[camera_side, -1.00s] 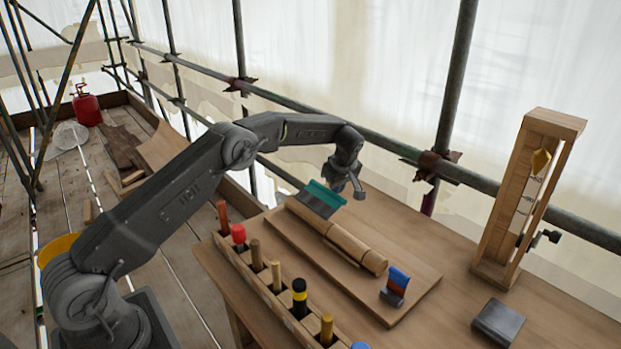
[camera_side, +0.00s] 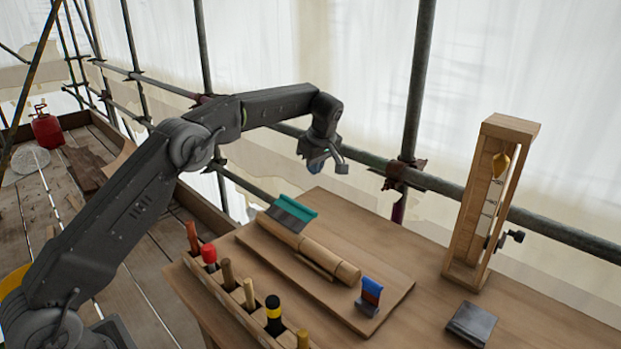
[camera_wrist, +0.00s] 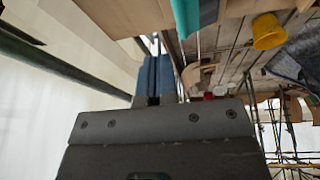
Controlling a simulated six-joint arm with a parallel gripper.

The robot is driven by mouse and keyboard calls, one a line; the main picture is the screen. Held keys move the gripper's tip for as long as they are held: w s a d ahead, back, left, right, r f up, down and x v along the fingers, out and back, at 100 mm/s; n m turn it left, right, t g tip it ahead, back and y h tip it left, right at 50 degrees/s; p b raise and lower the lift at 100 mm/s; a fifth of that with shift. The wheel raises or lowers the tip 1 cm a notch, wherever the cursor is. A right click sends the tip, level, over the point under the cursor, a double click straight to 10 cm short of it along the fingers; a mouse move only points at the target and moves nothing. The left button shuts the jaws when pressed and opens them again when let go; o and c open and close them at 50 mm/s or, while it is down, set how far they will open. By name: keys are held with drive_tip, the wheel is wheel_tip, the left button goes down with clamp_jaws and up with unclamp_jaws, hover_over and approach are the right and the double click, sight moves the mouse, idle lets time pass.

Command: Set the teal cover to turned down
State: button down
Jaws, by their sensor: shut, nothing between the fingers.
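The teal cover (camera_side: 300,203) is a teal strip with a dark grey flap, at the far left end of a wooden roll on the bench board. The teal edge is on the upper right side and the flap slopes down to the left. The teal strip also shows at the top edge of the wrist view (camera_wrist: 185,14), partly cut off. My gripper (camera_side: 318,163) is apart from the cover, above it and a little to its right. Its blue fingers (camera_wrist: 154,75) are together in the wrist view, with nothing seen between them.
A rack of handled tools (camera_side: 240,295) lines the bench's left edge. A wooden frame with a gold plumb bob (camera_side: 500,165) and a dark block (camera_side: 471,322) are at the right. Scaffold poles run behind.

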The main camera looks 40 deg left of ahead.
drive_tip(key=t, duration=0.1)
approach(296, 205)
drive_tip(key=shift+n, duration=0.4)
drive_tip(key=x, duration=0.5)
drive_tip(key=shift+s+a+f, duration=0.15)
drive_tip(key=shift+s+a, duration=0.15)
drive_tip(key=shift+a, duration=0.15)
drive_tip(key=shift+w+f, duration=0.4)
drive_tip(key=shift+f, duration=0.2)
drive_tip(key=shift+w+f, duration=0.55)
drive_tip(key=shift+f, duration=0.2)
drive_tip(key=shift+w+f, duration=0.5)
drive_tip(key=shift+f, duration=0.25)
drive_tip(key=shift+r, duration=0.1)
